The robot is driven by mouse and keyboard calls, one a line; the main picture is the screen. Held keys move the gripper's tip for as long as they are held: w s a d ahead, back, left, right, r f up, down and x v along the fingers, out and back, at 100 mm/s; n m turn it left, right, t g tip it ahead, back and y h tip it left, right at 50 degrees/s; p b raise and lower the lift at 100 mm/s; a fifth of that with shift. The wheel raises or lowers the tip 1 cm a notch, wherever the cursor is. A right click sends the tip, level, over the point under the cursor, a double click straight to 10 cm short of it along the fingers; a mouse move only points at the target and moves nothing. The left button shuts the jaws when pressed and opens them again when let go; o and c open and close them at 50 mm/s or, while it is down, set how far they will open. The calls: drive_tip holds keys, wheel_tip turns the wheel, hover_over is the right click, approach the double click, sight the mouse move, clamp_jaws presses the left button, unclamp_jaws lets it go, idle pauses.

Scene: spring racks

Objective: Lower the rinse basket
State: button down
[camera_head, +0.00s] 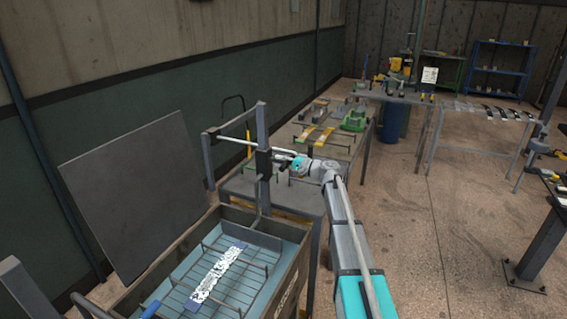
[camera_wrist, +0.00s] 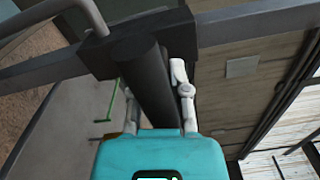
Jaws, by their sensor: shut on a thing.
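The rinse basket (camera_head: 262,272) is a dark wire grid hanging inside a grey tank (camera_head: 291,272) with blue inside, at the bottom of the head view. A long white-speckled strip with blue ends (camera_head: 218,272) lies on it. A pale lever bar (camera_head: 238,142) runs from the grey upright frame (camera_head: 262,122) towards my arm. My gripper (camera_head: 291,160) is at the bar's right end, beside the upright. In the wrist view, my gripper (camera_wrist: 152,82) is shut around a dark round handle (camera_wrist: 148,70). The left fingertip is partly hidden behind the handle.
A large grey panel (camera_head: 130,195) leans at the left wall. A bench (camera_head: 340,140) behind the frame holds yellow and green parts. A rack table (camera_head: 485,112) stands at the right.

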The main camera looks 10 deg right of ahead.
drive_tip(key=f+b, duration=1.5)
drive_tip(key=shift+a+f, duration=0.3)
drive_tip(key=shift+f, duration=0.1)
drive_tip(key=shift+s, duration=0.1)
drive_tip(key=c, duration=0.6)
unclamp_jaws()
drive_tip(key=shift+f, duration=0.1)
drive_tip(key=shift+d, duration=0.1)
drive_tip(key=shift+d, duration=0.2)
drive_tip(key=v, duration=1.1)
drive_tip(key=shift+d, duration=0.15)
